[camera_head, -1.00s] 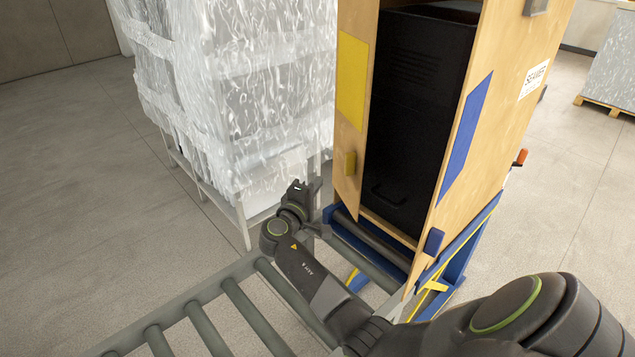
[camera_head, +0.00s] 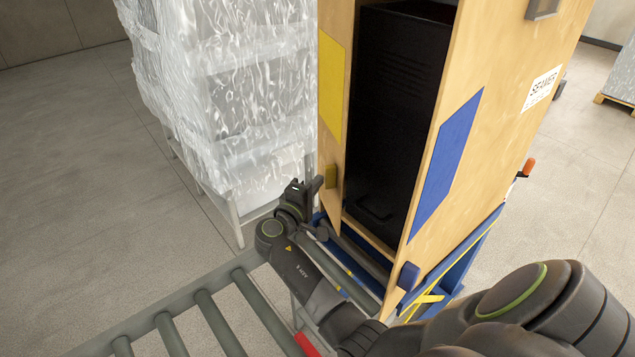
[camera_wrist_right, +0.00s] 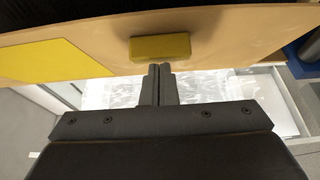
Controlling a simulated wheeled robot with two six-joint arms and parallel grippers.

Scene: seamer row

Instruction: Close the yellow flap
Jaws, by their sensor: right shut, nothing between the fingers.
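The yellow flap (camera_head: 334,130) is the left wooden door of a tall crate. It bears a yellow patch and a small yellow handle block (camera_head: 331,177), and it stands open. In the right wrist view the handle block (camera_wrist_right: 160,47) lies just past my fingertips. My right gripper (camera_head: 316,184) is shut and empty, on the flap's outer side, close beside the block. The right wrist view shows its fingers (camera_wrist_right: 160,70) together; I cannot tell whether they touch. My left gripper is not in view.
A black cabinet (camera_head: 395,110) stands inside the crate. The right door has a blue patch (camera_head: 447,160) and blue handle (camera_head: 408,276), also open. A wrapped pallet load (camera_head: 240,90) stands close left of the flap. A roller conveyor (camera_head: 210,320) lies in front.

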